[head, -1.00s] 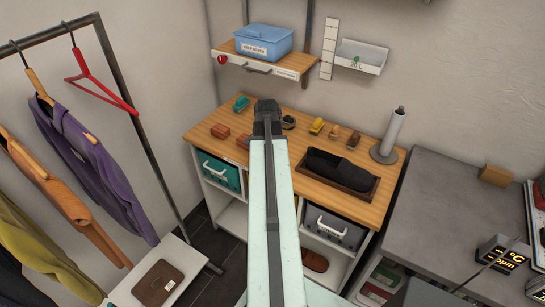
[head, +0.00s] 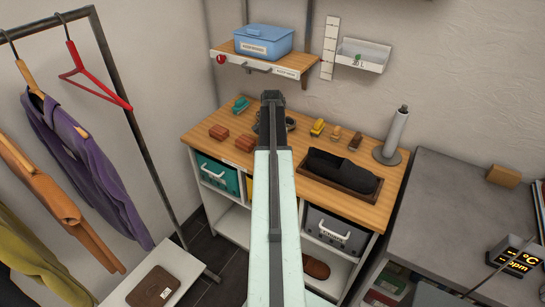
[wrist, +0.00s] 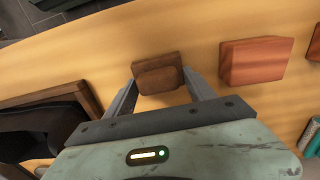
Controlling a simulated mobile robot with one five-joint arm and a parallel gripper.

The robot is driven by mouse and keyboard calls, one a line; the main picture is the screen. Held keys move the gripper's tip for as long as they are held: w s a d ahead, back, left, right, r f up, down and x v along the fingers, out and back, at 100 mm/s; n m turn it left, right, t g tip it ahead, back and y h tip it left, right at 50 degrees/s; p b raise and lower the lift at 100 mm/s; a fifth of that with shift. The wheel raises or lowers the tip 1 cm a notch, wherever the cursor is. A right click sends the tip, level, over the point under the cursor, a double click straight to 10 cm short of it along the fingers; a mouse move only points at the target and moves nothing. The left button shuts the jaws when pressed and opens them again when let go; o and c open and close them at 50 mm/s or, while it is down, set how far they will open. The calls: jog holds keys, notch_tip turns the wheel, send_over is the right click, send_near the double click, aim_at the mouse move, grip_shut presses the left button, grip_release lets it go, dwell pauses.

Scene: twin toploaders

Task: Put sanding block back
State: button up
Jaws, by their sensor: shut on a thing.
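My gripper (head: 271,98) is over the wooden bench top, left of the dark shoe tray. In the wrist view my gripper (wrist: 158,82) is shut on a small brown block (wrist: 157,73), which looks like the sanding block; the head view hides it behind my arm. I cannot tell whether the block touches the bench. Two similar reddish-brown blocks (head: 219,132) (head: 245,142) lie on the bench left of my gripper. One of them (wrist: 256,61) shows apart from the held block in the wrist view.
Small brushes (head: 336,132), a yellow item (head: 317,127) and a grey roll on a stand (head: 396,132) stand behind. A teal item (head: 240,104) is at the back left. A shelf (head: 290,69) hangs above.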

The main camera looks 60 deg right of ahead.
jog(key=shift+r, duration=0.1)
jog(key=shift+f, duration=0.2)
jog(key=o, duration=1.3)
notch_tip(320, 180, up, 12)
jog(key=p, duration=1.2)
jog(key=shift+r, duration=0.25)
jog(key=shift+a, duration=0.1)
